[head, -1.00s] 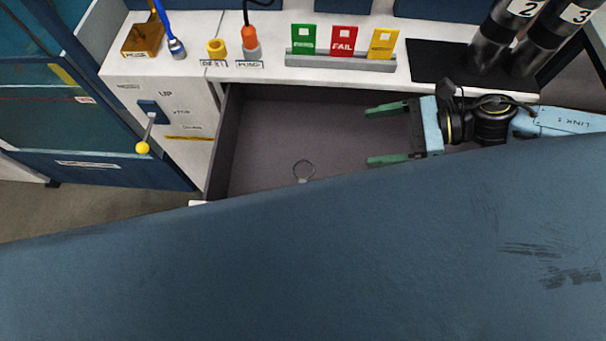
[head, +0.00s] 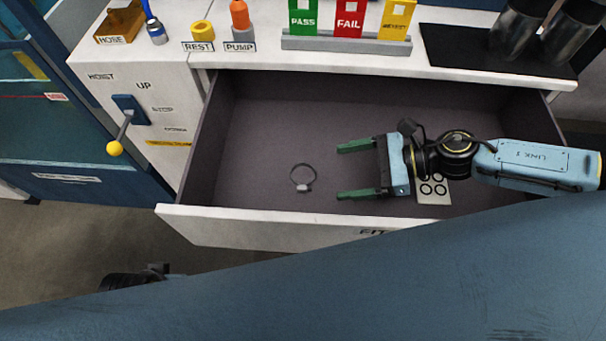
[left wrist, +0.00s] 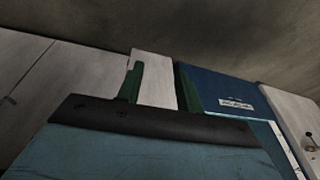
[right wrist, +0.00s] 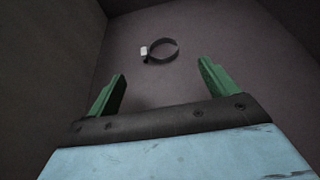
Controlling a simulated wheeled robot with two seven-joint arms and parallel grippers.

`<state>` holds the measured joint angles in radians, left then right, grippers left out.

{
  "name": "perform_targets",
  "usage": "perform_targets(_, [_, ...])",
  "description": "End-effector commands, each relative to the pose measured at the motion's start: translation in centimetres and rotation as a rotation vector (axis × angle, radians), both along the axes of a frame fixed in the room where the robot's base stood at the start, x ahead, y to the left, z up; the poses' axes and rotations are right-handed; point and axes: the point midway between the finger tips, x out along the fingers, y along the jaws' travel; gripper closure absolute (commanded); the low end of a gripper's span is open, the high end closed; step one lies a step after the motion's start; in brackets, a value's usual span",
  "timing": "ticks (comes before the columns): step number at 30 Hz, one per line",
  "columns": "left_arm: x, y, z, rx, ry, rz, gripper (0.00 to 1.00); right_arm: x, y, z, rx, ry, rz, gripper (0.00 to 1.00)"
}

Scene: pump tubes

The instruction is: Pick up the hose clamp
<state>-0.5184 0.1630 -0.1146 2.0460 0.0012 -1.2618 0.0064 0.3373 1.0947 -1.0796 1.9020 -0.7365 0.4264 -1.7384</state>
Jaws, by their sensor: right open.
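The hose clamp (head: 303,178) is a thin dark ring with a small light block. It lies on the floor of the open drawer (head: 262,120), left of my right gripper. My right gripper (head: 338,171) is open and empty inside the drawer, its green fingers pointing left toward the clamp but apart from it. In the right wrist view the clamp (right wrist: 163,51) lies beyond the fingertips, between their lines. My left gripper (left wrist: 163,82) shows in the left wrist view with its two green fingers apart and nothing between them.
A card with dark rings (head: 434,190) lies in the drawer under my right wrist. The drawer's white front (head: 270,230) and side walls bound the space. PASS and FAIL cards (head: 348,18) stand on the counter behind. A yellow-knobbed lever (head: 115,148) is at the left.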

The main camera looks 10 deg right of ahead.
Motion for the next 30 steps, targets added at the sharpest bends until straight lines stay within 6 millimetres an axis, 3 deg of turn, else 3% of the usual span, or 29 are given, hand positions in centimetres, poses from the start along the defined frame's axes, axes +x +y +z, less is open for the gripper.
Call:
perform_targets(19, [0.0, -0.1, 0.0, 0.000, 0.002, -0.001, 0.64, 1.9, 6.6, -2.0, 0.001, 0.000, 0.000, 0.14])
perform_targets(29, [0.2, -0.2, 0.8, -0.003, -0.007, -0.002, 0.64, 2.0, 7.2, -2.4, -0.002, 0.002, -0.002, 0.14])
perform_targets(30, [0.2, -0.2, 0.8, -0.003, -0.006, -0.002, 0.64, 2.0, 7.2, -2.4, -0.002, 0.002, -0.002, 0.18])
